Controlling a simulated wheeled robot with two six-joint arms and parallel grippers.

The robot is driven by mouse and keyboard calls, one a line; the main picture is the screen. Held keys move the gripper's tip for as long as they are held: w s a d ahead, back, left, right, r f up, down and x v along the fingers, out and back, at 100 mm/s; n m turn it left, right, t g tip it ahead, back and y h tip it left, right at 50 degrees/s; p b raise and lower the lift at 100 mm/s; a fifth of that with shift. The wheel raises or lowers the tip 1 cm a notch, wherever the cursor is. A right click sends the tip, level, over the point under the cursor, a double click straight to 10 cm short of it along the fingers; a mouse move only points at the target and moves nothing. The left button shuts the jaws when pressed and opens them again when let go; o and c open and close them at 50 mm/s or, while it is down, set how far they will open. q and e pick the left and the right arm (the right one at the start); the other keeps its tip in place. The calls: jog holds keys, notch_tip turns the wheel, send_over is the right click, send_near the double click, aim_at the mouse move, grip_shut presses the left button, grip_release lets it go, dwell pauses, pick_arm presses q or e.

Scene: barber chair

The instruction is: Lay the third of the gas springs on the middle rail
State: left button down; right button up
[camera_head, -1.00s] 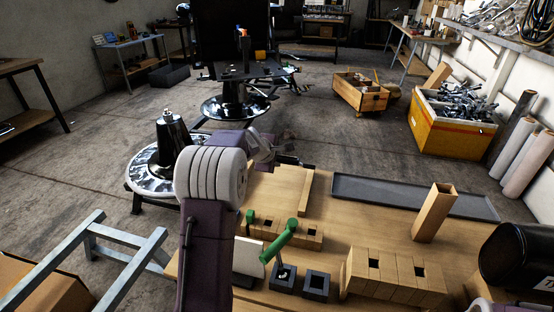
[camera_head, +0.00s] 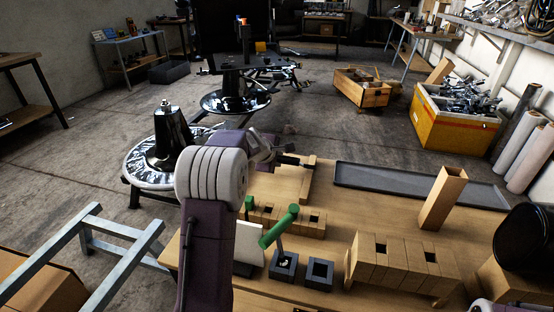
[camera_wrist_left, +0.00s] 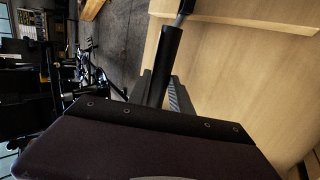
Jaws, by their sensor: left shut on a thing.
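My left gripper (camera_head: 283,160) reaches over the far left edge of the wooden bench. In the left wrist view it (camera_wrist_left: 165,95) is shut on a black cylinder with a thin rod at its far end, a gas spring (camera_wrist_left: 168,55). The spring is held just off the bench edge. In the head view the spring is mostly hidden by my arm and wrist. A raised wooden strip (camera_head: 308,180) lies beside the gripper; I cannot tell whether it is the middle rail. No other gas spring can be made out. My right gripper is out of view.
A long grey tray (camera_head: 415,187) lies along the bench's far side, with an upright wooden box (camera_head: 443,198) near it. Slotted wooden blocks (camera_head: 400,262), dark square sockets (camera_head: 319,274) and a green-handled tool (camera_head: 278,228) stand nearer. Bench top between them is clear.

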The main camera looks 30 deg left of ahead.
pick_arm(q)
jog(key=shift+f+b, duration=0.45)
jog(key=shift+f, duration=0.05)
jog(key=c, duration=1.1)
grip_release()
jog(key=p+v, duration=0.2)
jog(key=v, duration=0.7)
